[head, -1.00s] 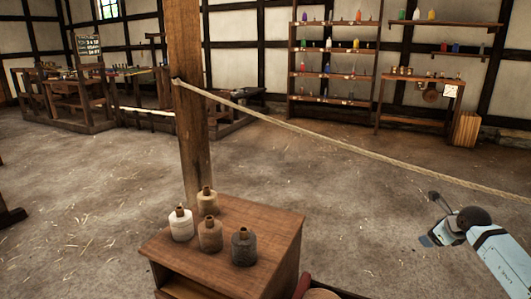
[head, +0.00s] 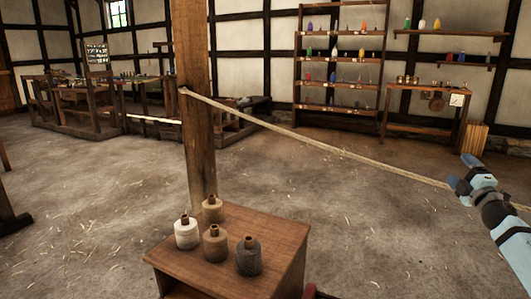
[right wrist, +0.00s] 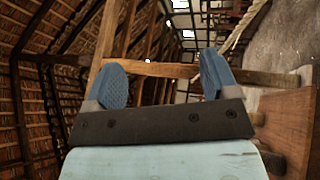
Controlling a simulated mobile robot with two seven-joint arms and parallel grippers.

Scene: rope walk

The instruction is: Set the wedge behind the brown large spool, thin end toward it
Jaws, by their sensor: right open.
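No wedge can be made out. My right gripper (head: 466,171) is raised at the right, well away from the spools, and overlaps the rope in the picture. In the right wrist view its blue finger pads (right wrist: 163,78) are wide apart with nothing held between them. My left gripper is out of view.
A rope (head: 330,149) runs from a wooden post (head: 199,110) behind the cabinet toward the right. Shelves (head: 340,71) and a side table (head: 425,88) stand along the far wall. Workbenches (head: 75,105) stand at the back left. The floor between is open.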

